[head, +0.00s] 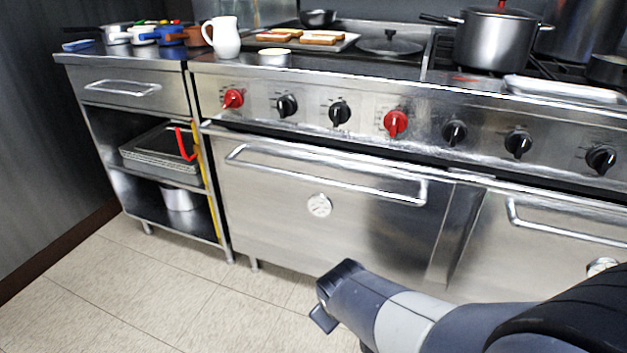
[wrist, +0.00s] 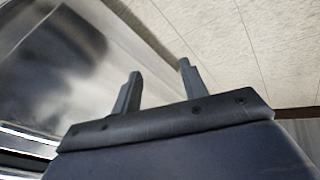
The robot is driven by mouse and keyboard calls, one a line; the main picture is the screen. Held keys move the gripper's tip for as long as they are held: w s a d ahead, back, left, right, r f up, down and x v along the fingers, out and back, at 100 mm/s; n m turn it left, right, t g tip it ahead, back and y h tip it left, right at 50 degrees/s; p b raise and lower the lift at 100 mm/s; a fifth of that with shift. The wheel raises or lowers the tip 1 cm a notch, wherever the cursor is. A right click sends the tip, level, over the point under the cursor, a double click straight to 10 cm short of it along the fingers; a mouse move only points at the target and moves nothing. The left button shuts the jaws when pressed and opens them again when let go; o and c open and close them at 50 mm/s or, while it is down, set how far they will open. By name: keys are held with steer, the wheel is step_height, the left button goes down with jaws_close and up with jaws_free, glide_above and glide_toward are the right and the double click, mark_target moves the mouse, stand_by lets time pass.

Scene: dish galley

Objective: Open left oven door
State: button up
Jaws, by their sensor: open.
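The left oven door (head: 285,195) is a wide steel panel that looks shut, with a round white dial (head: 319,205). A long horizontal bar handle (head: 320,173) runs along its top. My arm reaches in from the lower right of the head view, its end in front of the door's lower part and below the handle. In the wrist view my gripper (wrist: 158,70) has two grey fingers apart with nothing between them. Steel fills the left of that view, apparently the oven front. The fingers are not clearly visible in the head view.
A second oven door (head: 545,245) with its own handle is at right. Red and black knobs (head: 396,123) line the panel above. At left, a steel shelf unit (head: 140,85) holds trays and a pot. The tiled floor (head: 160,295) in front is clear.

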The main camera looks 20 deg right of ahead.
steer(key=w+d+r+n+t+y+p, duration=0.15)
steer(key=w+r+n+t, duration=0.3)
steer(key=w, duration=0.75)
steer(key=n+t+y+p, duration=0.3)
steer(key=n+t, duration=0.3)
steer(key=n, duration=0.2)
glide_toward(315, 182)
steer(key=shift+h, duration=0.25)
steer(key=b+x, duration=0.1)
steer(key=x, duration=1)
steer(key=shift+w+a, duration=0.2)
jaws_close()
